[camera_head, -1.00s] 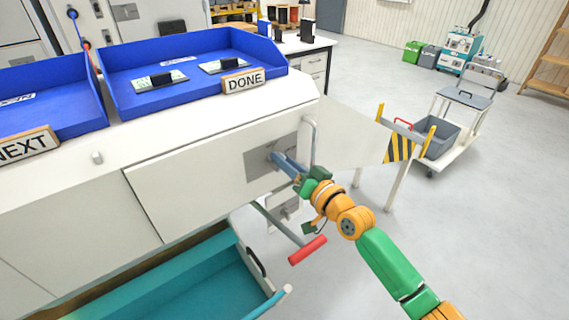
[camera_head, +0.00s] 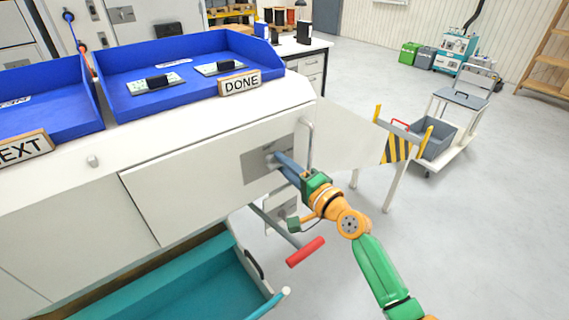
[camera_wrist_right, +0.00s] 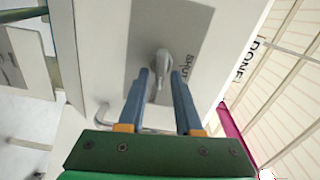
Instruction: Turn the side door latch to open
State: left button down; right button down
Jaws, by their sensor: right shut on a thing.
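The side door (camera_head: 200,188) is a white panel on the side of the white machine. Its grey latch plate (camera_head: 257,167) carries a small metallic latch (camera_wrist_right: 162,60). My right gripper (camera_head: 276,157) reaches the latch from the lower right. In the right wrist view its two blue fingers (camera_wrist_right: 160,73) lie on either side of the latch lever and are shut on it. The door lies flush with the machine's side, as far as the head view shows. My left gripper is in neither view.
A teal drawer (camera_head: 190,285) stands open below the door. A red-handled bar (camera_head: 305,252) sticks out below my right wrist. A vertical metal handle (camera_head: 309,143) is right of the latch. Blue trays (camera_head: 115,107) sit on top.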

jog(key=shift+f+m, duration=0.1)
jog(key=shift+m, duration=0.5)
jog(key=c, duration=0.9)
grip_release()
jog(key=shift+c, duration=0.2)
jog(key=shift+o, duration=0.3)
jog(key=shift+a, duration=0.15)
jog(key=v, duration=0.7)
jog(key=shift+p, duration=0.4)
